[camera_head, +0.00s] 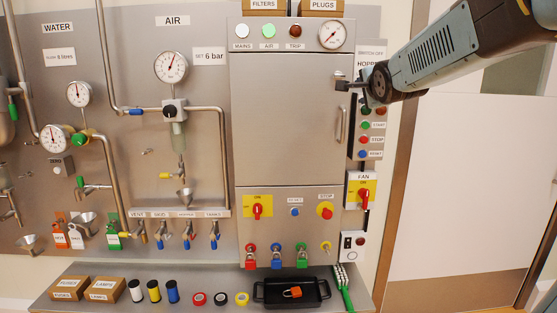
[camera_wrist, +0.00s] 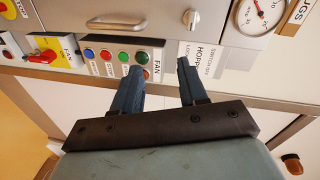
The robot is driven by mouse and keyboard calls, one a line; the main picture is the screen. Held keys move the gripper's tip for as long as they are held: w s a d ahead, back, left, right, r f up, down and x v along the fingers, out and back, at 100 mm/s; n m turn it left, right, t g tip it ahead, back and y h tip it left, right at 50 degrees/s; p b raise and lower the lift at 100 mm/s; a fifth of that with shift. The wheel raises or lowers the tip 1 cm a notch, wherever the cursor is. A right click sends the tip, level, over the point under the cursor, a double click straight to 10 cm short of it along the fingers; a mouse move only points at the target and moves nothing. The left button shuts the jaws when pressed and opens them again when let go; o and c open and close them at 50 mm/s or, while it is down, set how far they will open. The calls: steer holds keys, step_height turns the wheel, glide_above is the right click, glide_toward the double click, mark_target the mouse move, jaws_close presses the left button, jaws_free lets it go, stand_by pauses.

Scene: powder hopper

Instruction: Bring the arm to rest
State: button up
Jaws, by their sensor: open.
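My gripper (camera_head: 349,85) comes in from the upper right in the head view, in front of the upper right side of the grey cabinet (camera_head: 285,105). In the wrist view my gripper (camera_wrist: 158,78) shows two dark blue fingers spread apart with nothing between them. Beyond the fingers is the fan button panel (camera_wrist: 122,58) with its coloured buttons, and beside it a label reading HOPPER (camera_wrist: 200,58). I cannot tell how far the fingertips are from the panel.
The cabinet door handle (camera_head: 341,124) and the fan switch (camera_head: 363,195) lie below my gripper. A shelf (camera_head: 215,300) at the bottom holds boxes, spools, tape rolls and a black tray (camera_head: 262,298) with an orange padlock (camera_head: 292,292). A pale door (camera_head: 465,190) stands at the right.

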steer(key=s+f+n+g, duration=0.3)
steer(key=s+f+n, duration=0.2)
steer(key=s, duration=0.5)
steer(key=s+a+f+n+g, duration=0.1)
steer(key=s+f+n+g, duration=0.3)
steer(key=s+f, duration=0.4)
steer(key=s+a+f+n+g, duration=0.1)
steer(key=s+f+n+g, duration=0.2)
steer(key=s+f+n, duration=0.4)
steer(key=s, duration=0.6)
steer(key=shift+s+f+g+y, duration=0.15)
steer(key=shift+f+g+y, duration=0.15)
